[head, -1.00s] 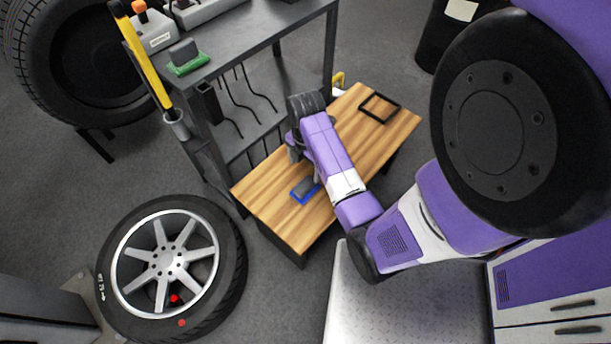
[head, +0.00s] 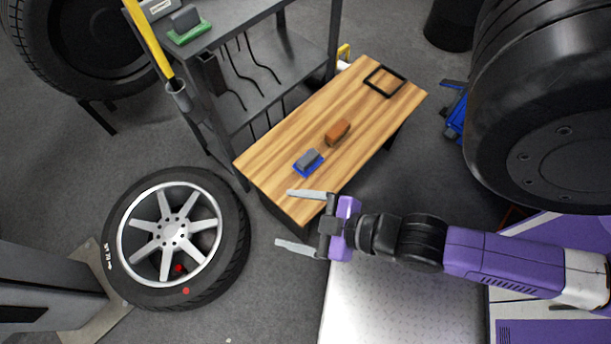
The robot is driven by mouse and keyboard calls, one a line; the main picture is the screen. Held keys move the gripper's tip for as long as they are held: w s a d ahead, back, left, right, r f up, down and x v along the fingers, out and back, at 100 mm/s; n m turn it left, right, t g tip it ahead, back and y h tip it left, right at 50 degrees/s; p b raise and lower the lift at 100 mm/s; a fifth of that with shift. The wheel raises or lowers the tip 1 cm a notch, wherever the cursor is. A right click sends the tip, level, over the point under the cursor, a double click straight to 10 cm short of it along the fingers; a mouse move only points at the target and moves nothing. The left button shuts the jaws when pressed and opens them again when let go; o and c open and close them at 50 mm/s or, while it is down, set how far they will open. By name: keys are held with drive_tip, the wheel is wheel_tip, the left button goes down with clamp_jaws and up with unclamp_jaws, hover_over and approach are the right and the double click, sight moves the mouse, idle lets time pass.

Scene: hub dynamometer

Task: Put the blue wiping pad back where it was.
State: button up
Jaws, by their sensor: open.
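The blue wiping pad (head: 308,162), a blue base with a grey grip block on top, lies on the wooden bench (head: 275,160) near its front edge. My gripper (head: 284,218) is open and empty, its two fingers pointing left, in front of the bench. In the picture it is below the pad and apart from it. A thin black square outline (head: 384,81) is at the bench's far right end, with bare wood inside it.
A brown-orange block (head: 337,132) lies on the bench, right of the pad. A green pad with a grey grip (head: 188,28) sits on the grey shelf. A wheel (head: 175,235) lies at lower left. A yellow-handled tool (head: 150,45) stands against the shelf.

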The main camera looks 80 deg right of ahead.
wheel_tip(320, 180, up, 10)
drive_tip(key=s+a+m+t+y, duration=0.1)
drive_tip(key=s+a+t+y, duration=0.1)
drive_tip(key=shift+s+f+m+t, duration=0.2)
drive_tip(key=shift+s+m+t, duration=0.1)
drive_tip(key=shift+s, duration=0.05)
drive_tip(key=shift+a, duration=0.1)
wheel_tip(320, 180, up, 7)
drive_tip(key=p, duration=0.7)
